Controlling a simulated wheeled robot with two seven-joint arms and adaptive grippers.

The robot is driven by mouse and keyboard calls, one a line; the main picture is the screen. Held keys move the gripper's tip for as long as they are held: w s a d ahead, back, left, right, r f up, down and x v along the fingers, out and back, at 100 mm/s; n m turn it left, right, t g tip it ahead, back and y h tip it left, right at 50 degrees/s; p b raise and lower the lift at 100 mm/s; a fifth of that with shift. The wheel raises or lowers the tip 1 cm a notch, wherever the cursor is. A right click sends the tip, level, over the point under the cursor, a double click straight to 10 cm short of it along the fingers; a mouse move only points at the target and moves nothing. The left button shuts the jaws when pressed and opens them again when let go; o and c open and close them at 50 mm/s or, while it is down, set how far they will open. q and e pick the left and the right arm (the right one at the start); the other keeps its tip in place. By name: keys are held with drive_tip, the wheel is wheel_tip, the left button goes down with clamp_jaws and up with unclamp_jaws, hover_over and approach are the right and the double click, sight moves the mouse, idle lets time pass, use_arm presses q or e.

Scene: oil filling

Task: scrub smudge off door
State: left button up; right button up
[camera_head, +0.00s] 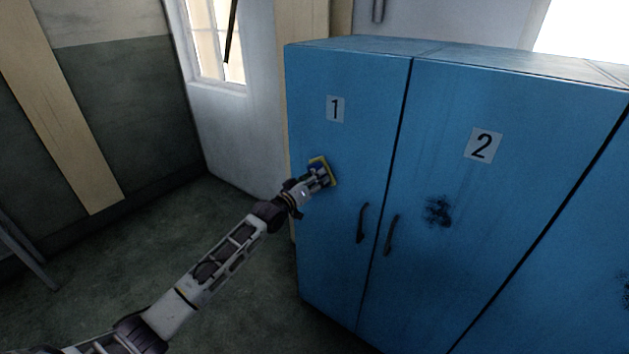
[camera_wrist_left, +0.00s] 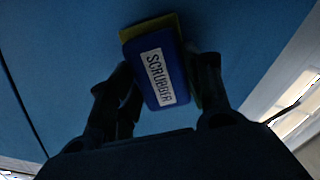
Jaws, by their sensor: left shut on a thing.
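A blue and yellow scrubber (camera_head: 327,171) is in my left gripper (camera_head: 318,178), up against or very near door 1 (camera_head: 337,222) of the blue cabinet. In the left wrist view the scrubber (camera_wrist_left: 155,65), labelled "SCRUBBER", sits between the two dark fingers of the gripper (camera_wrist_left: 160,90). I cannot tell if its pad touches the door. A dark smudge (camera_head: 438,211) is on door 2 (camera_head: 490,200), below the number 2 label and right of the handles. No smudge shows on the visible part of door 1. My right gripper is not in view.
Two dark handles, one on door 1 (camera_head: 362,223) and one on door 2 (camera_head: 391,235), stick out between my left gripper and the smudge. Another dark mark (camera_head: 626,290) shows at the right edge.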

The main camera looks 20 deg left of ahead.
use_arm(q)
drive_tip(key=shift+d+r, duration=0.1)
drive_tip(key=shift+r, duration=0.25)
drive_tip(key=shift+s+d+f+p, duration=0.1)
drive_tip(key=shift+s+d+p, duration=0.25)
drive_tip(key=shift+d+p, duration=0.45)
drive_tip(key=shift+s+d+p, duration=0.35)
drive_tip(key=shift+d+p, duration=0.15)
drive_tip(key=shift+d, duration=0.45)
drive_tip(key=shift+d, duration=0.15)
drive_tip(key=shift+s+d+p, duration=0.25)
drive_tip(key=shift+d+p, duration=0.25)
drive_tip(key=shift+d, duration=0.1)
drive_tip(key=shift+s+d+p, duration=0.2)
drive_tip(key=shift+d+p, duration=0.05)
drive_tip(key=shift+d, duration=0.25)
drive_tip(key=shift+s+d+p, duration=0.15)
drive_tip(key=shift+d+p, duration=0.1)
drive_tip(key=shift+d, duration=0.25)
drive_tip(key=shift+d, duration=0.15)
drive_tip(key=shift+s+d+p, duration=0.35)
drive_tip(key=shift+d+p, duration=0.15)
drive_tip(key=shift+d, duration=0.35)
drive_tip(key=shift+s+d+p, duration=0.35)
drive_tip(key=shift+d+p, duration=0.1)
drive_tip(key=shift+d, duration=0.4)
